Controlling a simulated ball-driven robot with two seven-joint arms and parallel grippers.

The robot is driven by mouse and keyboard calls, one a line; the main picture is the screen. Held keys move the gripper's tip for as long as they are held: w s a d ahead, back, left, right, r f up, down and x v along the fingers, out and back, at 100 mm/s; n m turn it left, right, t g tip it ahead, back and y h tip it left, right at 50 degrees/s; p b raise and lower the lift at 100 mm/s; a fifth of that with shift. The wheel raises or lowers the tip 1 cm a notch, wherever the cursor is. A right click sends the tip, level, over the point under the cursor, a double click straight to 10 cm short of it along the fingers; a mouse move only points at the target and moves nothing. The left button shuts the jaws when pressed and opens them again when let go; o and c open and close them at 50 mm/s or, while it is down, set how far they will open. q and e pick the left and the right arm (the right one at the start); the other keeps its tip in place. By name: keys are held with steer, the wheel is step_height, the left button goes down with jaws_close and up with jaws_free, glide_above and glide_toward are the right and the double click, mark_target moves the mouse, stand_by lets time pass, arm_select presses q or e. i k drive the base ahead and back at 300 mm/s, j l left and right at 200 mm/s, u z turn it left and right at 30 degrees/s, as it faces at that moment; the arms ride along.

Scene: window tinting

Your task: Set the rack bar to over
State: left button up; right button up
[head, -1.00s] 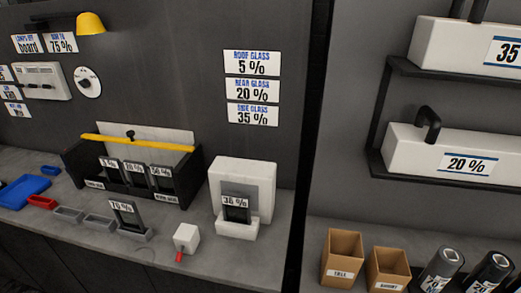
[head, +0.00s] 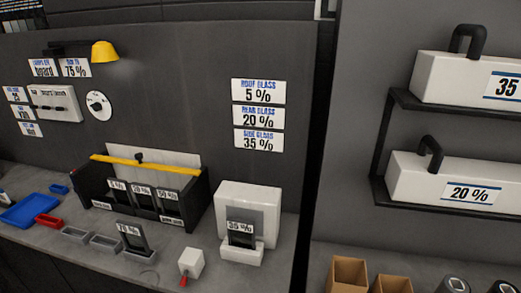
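The yellow rack bar (head: 143,162) runs across the top of a black rack (head: 188,200) on the bench, with a dark knob near its middle. It slopes down slightly to the right in the picture. Several dark sample cards stand in the rack below the bar, with labels such as 20 % (head: 141,191) and 50 % (head: 167,195). A pale panel rises behind the bar. Small labels on the rack's front are too small to read. Neither of my grippers shows in the head view.
A 70 % card (head: 130,237) stands in front of the rack. A white stand (head: 248,204) holding a 35 % card and a small white box (head: 192,262) with a red tip are to the right. A blue tray (head: 30,211) lies left. Shelves with white boxes (head: 465,78) are at right.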

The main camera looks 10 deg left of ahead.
mark_target(138, 156)
steer(key=u, duration=1.25)
steer(key=z, duration=0.25)
